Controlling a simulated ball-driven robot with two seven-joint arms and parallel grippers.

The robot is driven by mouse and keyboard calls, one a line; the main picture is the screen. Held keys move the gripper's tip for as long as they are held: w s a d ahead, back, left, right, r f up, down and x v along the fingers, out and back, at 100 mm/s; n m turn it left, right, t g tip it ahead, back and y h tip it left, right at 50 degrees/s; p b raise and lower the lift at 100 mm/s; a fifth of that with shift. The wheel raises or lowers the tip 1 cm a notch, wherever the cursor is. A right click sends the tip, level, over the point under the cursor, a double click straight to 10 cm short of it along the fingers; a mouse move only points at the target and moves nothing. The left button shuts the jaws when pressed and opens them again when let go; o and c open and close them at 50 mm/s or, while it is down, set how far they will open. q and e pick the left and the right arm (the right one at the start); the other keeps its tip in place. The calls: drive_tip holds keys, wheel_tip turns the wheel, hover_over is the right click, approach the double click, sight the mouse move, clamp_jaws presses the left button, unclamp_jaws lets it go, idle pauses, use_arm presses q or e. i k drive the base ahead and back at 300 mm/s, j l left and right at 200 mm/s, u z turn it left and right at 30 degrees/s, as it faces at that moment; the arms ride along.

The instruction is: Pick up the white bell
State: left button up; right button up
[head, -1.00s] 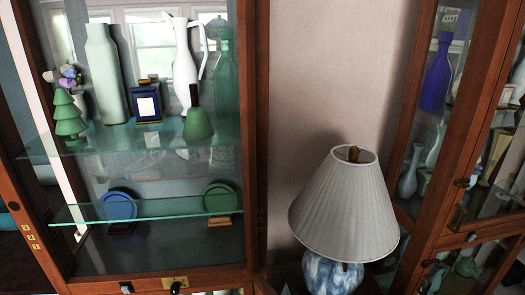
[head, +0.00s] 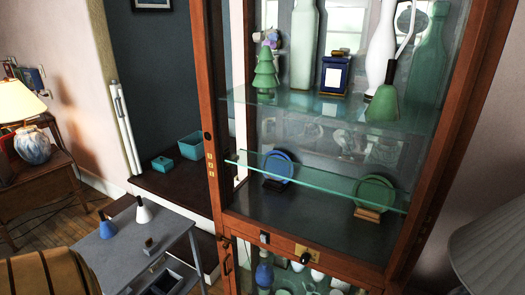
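A small white bell (head: 143,211) with a dark handle stands upright on a grey table (head: 178,224) at the lower left of the head view. A blue bell (head: 107,226) with a dark handle stands just to its left, apart from it. A green bell (head: 383,102) with a dark handle stands on the upper glass shelf of the cabinet. Neither of my grippers shows in the head view.
A tall wooden glass cabinet (head: 207,105) fills the middle, holding vases and plates. A small grey object (head: 149,243) is on the grey table. A brown rounded piece (head: 45,274) is at the lower left. A pale lampshade (head: 490,245) is at the right edge.

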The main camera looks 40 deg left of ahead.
sight(143, 215)
drive_tip(key=j+u, duration=0.1)
drive_tip(key=u, duration=0.4)
drive_tip(key=i+u, duration=0.1)
drive_tip(key=u, duration=0.4)
drive_tip(key=i+u, duration=0.1)
drive_tip(key=u, duration=0.85)
drive_tip(key=i+u, duration=0.15)
drive_tip(key=u, duration=0.35)
drive_tip(key=i+j, duration=0.2)
drive_tip(key=j, duration=0.15)
drive_tip(key=i+j+z, duration=0.15)
drive_tip(key=i+j, duration=0.25)
drive_tip(key=j, duration=0.25)
drive_tip(key=i+j+z, duration=0.15)
drive_tip(key=j, duration=0.2)
drive_tip(key=i, duration=0.05)
